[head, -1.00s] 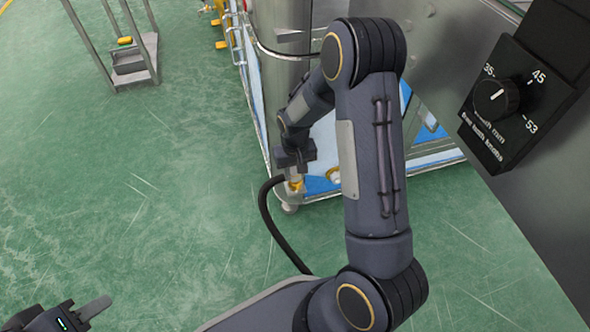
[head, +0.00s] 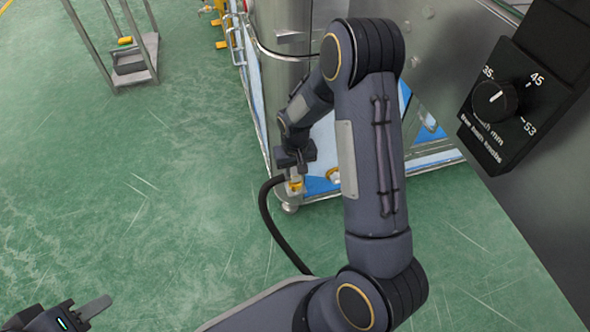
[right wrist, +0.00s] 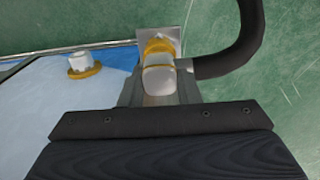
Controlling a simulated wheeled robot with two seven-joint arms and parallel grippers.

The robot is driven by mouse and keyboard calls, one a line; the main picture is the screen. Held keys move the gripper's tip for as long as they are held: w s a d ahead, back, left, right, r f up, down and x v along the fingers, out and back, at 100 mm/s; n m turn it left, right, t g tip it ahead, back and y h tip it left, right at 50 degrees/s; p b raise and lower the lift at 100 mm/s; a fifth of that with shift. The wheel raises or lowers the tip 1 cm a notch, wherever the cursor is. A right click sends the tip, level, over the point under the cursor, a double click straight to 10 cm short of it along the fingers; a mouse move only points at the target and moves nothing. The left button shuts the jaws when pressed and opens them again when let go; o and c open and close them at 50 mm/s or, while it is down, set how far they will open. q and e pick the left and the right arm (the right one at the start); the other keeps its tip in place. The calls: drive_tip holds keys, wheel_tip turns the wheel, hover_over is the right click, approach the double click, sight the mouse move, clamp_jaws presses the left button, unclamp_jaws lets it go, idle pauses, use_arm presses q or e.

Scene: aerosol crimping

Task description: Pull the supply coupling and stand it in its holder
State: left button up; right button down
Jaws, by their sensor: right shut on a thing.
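The supply coupling is a pale grey body (right wrist: 158,80) with a black hose (right wrist: 235,50) leaving its side, seen in the right wrist view. My right gripper (right wrist: 159,90) is shut on it, with a finger on either side. In the head view this gripper (head: 296,170) is low at the machine's near corner, and the black hose (head: 265,215) curves down from it. A yellow ring (right wrist: 158,46) sits at the coupling's far end, against a small metal plate (right wrist: 172,36). I cannot tell whether the coupling is seated there. My left gripper (head: 98,306) is at the lower left, apart from everything.
A white fitting with a yellow collar (right wrist: 84,66) stands on the blue-white surface beside the coupling. A dial panel (head: 510,105) hangs at the right. A metal step frame (head: 130,60) stands at the back left.

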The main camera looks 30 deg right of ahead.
drive_tip(key=shift+f, duration=0.35)
idle(1.1)
drive_tip(key=shift+f, duration=0.1)
drive_tip(key=c, duration=1)
unclamp_jaws()
wheel_tip(320, 180, up, 7)
drive_tip(key=p, duration=0.3)
drive_tip(key=shift+r, duration=0.45)
